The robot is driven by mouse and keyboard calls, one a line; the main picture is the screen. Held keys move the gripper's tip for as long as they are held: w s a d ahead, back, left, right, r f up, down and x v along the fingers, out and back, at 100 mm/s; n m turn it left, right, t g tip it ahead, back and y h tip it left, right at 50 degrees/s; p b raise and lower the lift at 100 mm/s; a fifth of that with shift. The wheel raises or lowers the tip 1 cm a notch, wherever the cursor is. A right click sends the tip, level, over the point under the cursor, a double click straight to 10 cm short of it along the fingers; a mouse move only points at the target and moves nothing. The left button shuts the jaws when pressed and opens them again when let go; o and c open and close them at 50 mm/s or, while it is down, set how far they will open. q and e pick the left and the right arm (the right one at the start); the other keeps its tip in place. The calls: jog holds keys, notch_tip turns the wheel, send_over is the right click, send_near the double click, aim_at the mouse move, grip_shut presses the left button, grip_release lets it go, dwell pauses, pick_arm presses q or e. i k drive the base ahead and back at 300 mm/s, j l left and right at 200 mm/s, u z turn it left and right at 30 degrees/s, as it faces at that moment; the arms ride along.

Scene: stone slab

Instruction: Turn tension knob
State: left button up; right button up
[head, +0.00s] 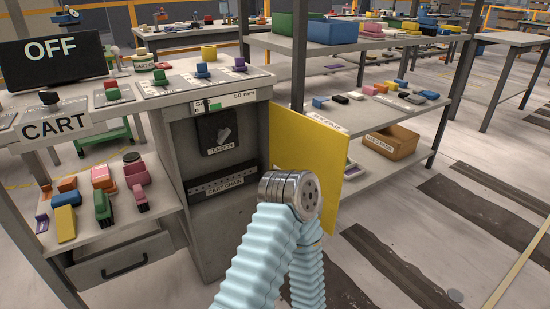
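The tension knob (224,134) is a grey handle on a dark square plate, set in the front of a grey cabinet (205,225). Its lever looks tilted. A "TENSION" label (221,150) sits just below it. One of my arms, in a light-blue ribbed sleeve with a round metal joint, rises in front of the cabinet, below and to the right of the knob. Neither gripper shows, and nothing of mine visibly touches the knob.
A yellow door panel (318,165) stands open right of the knob. A slotted strip marked "CART CHAIN" (222,184) lies below. At left are an "OFF" display (52,50), a "CART" sign (55,124) and a shelf of coloured parts. Shelving stands at right; floor beyond is partly clear.

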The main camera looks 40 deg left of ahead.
aim_at(222, 135)
jog(key=i+u, duration=0.35)
jog(key=u, duration=0.15)
jog(key=i+l+u, duration=0.1)
jog(key=i+u, duration=0.25)
jog(key=u, duration=0.15)
jog(key=i+l+u, duration=0.25)
jog(key=u, duration=0.25)
jog(key=i+l+u, duration=0.35)
jog(key=u, duration=0.15)
jog(key=i+l+u, duration=0.15)
jog(key=l+u, duration=0.35)
jog(key=i+l+u, duration=0.1)
jog(key=l+u, duration=0.85)
jog(key=l, duration=0.1)
